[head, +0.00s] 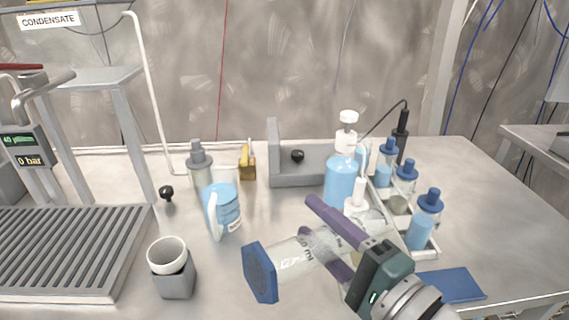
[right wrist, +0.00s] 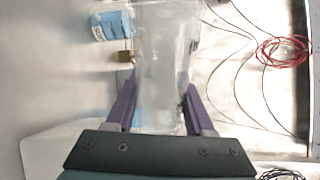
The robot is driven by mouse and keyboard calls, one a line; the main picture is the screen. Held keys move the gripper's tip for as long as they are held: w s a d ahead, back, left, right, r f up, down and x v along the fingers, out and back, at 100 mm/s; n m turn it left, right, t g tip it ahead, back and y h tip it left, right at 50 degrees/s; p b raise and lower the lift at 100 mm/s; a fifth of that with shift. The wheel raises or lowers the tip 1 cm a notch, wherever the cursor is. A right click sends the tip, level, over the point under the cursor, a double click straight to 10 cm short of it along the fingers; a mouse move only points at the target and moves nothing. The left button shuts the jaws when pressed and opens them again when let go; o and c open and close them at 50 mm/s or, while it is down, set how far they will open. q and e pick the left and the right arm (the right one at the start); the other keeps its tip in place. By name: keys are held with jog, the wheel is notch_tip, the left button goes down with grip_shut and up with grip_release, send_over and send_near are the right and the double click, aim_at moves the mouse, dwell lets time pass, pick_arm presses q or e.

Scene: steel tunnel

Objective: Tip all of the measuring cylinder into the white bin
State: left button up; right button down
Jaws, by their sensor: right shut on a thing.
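The clear measuring cylinder (head: 300,256) lies tipped nearly level in the air, its blue six-sided base to the left. My right gripper (head: 327,236) is shut around its body, one purple finger on each side. Its far end runs right, behind my gripper, so the mouth is not clear. In the right wrist view the clear cylinder (right wrist: 160,70) stands between the fingers (right wrist: 158,98). I cannot make out its contents. A white round cup (head: 167,251) sits in a grey square holder at the front left; I cannot tell whether this is the white bin. My left gripper is not in view.
A rack with blue-capped bottles (head: 421,228) is at the right, near a blue pad (head: 452,285). A grey grating (head: 70,250) fills the left.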

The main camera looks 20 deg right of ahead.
dwell(0.4)
jog(key=f+n, duration=0.1)
jog(key=n+b, duration=0.1)
jog(key=shift+s+a+f+n+b, duration=0.1)
jog(key=shift+a+f+n+b, duration=0.2)
jog(key=shift+a+f+n, duration=0.1)
jog(key=n, duration=0.5)
jog(key=shift+d+f, duration=0.1)
jog(key=shift+f, duration=0.1)
